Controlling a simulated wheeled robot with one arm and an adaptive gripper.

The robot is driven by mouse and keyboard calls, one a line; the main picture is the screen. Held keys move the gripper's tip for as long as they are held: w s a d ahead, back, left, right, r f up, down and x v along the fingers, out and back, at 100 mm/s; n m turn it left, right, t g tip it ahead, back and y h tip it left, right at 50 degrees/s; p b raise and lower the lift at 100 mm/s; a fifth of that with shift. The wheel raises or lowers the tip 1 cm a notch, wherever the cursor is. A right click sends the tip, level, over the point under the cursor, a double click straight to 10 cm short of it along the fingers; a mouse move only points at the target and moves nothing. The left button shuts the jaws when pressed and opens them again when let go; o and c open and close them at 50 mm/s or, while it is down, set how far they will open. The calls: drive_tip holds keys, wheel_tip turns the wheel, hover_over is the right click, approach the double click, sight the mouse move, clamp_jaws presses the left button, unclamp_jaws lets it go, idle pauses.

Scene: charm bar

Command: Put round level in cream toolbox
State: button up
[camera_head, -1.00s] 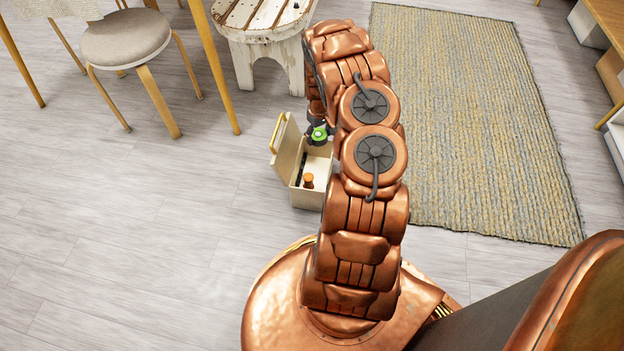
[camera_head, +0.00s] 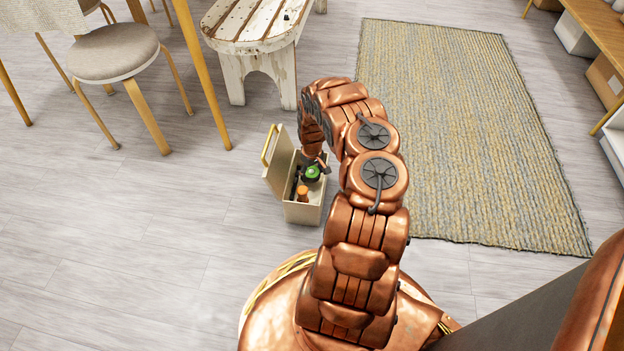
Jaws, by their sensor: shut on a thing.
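The cream toolbox (camera_head: 303,213) stands on the floor with its lid (camera_head: 279,163) open and tilted to the left. The round level (camera_head: 312,172) is a small disc with a green face. It is at the end of my arm, at the toolbox opening. My gripper (camera_head: 314,167) is shut on it, pointing down over the box; its fingers are small and partly hidden by the arm. I cannot tell whether the level touches the box's inside. An orange thing (camera_head: 302,193) and a dark thing are inside the toolbox.
A worn white stool (camera_head: 262,45) stands behind the toolbox, with a small dark thing on its top. A cushioned stool (camera_head: 117,52) stands at the left. A woven rug (camera_head: 460,130) lies to the right. The floor left of the toolbox is clear.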

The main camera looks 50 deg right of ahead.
sight(312, 177)
drive_tip(key=shift+f+b, duration=0.5)
drive_tip(key=shift+f, duration=1.05)
drive_tip(key=shift+f, duration=0.1)
drive_tip(key=o, duration=1.1)
